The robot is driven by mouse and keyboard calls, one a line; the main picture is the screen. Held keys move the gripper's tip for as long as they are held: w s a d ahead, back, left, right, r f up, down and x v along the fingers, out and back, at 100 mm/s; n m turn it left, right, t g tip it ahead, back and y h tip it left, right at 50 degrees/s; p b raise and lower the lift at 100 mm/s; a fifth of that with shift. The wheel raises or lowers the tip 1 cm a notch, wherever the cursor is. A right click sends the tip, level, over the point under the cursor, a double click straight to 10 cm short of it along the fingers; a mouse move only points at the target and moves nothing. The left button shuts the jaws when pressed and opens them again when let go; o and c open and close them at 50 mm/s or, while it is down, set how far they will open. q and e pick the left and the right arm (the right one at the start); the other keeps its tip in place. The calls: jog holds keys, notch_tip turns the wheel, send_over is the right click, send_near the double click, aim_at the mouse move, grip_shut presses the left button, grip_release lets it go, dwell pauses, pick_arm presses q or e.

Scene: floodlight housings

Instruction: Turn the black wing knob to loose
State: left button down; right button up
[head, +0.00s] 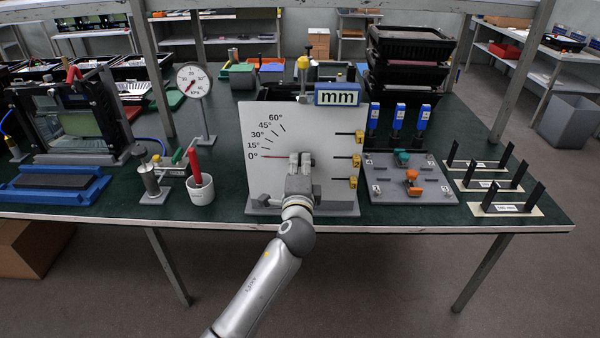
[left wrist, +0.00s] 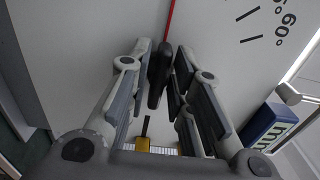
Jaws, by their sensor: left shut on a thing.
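The black wing knob (left wrist: 159,76) shows in the left wrist view between the fingers of my left gripper (left wrist: 163,80). Its wing stands edge-on, and the fingers are closed in around it. In the head view my left gripper (head: 300,160) is against the front of the white dial panel (head: 228,172) and hides the knob. A red pointer (head: 272,157) runs from the knob and lies at the 0° mark; it also shows in the left wrist view (left wrist: 171,18). My right gripper is in neither view.
Yellow-and-black plungers (head: 354,157) stick out along the panel's right edge. A blue "mm" display (head: 338,95) stands above. A grey plate with clamps (head: 405,190) is close on the right. A white cup (head: 200,190) with a red handle stands at the left.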

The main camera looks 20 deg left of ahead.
pick_arm(q)
jog(key=n+b, duration=0.1)
jog(key=n, duration=0.1)
jog(key=n+b, duration=0.1)
jog(key=shift+f+n, duration=0.2)
jog(key=shift+n, duration=0.2)
dwell(0.5)
jog(key=c, duration=1.4)
grip_release()
jog(key=shift+s, duration=0.1)
jog(key=v, duration=1.2)
jog(key=shift+r, duration=0.1)
